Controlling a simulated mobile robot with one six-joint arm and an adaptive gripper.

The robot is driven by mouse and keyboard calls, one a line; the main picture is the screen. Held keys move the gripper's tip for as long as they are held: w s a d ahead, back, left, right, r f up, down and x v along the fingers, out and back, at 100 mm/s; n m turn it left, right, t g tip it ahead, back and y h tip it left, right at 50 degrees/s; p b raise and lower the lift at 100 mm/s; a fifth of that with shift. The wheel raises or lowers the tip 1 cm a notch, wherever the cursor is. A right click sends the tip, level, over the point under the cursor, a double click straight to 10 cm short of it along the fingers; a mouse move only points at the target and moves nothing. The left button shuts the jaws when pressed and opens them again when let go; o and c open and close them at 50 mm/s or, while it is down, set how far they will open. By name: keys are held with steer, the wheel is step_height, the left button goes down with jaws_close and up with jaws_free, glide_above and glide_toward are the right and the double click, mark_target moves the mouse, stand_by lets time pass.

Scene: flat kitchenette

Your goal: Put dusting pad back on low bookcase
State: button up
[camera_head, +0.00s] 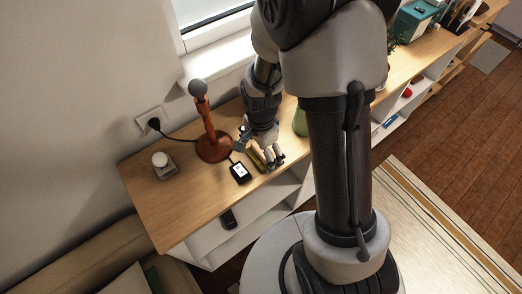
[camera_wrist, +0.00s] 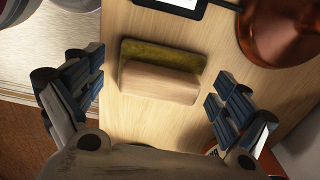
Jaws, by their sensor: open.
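The dusting pad (camera_wrist: 160,82), a pale wooden block with an olive-green pad along one side, is on or just above the wooden top of the low bookcase (camera_wrist: 125,20). In the head view the pad (camera_head: 258,159) shows partly, below my gripper (camera_head: 257,153), near the bookcase's (camera_head: 190,215) front edge. In the wrist view my gripper (camera_wrist: 158,95) is open, with one finger to each side of the pad and clear gaps between. Neither finger touches it there. Whether the pad lies fully flat is hard to tell.
A copper-coloured lamp (camera_head: 212,146) stands close to my gripper on the bookcase. A small device with a screen (camera_head: 239,172) lies beside the pad. A small jar (camera_head: 161,160) stands further left. A green object (camera_head: 300,122) is partly hidden behind my arm.

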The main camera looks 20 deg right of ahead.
step_height(320, 180, up, 12)
steer(key=p, duration=0.4)
step_height(320, 180, up, 12)
steer(key=n+t, duration=0.2)
steer(key=n, duration=0.4)
glide_above(261, 150)
steer(key=s, duration=0.5)
steer(key=s+r+n+t, duration=0.2)
steer(key=s+r+n, duration=0.4)
steer(key=s+n, duration=0.2)
steer(key=shift+s+r+t, duration=0.3)
steer(key=shift+s+r, duration=0.05)
steer(key=shift+s, duration=0.65)
steer(key=shift+d, duration=0.1)
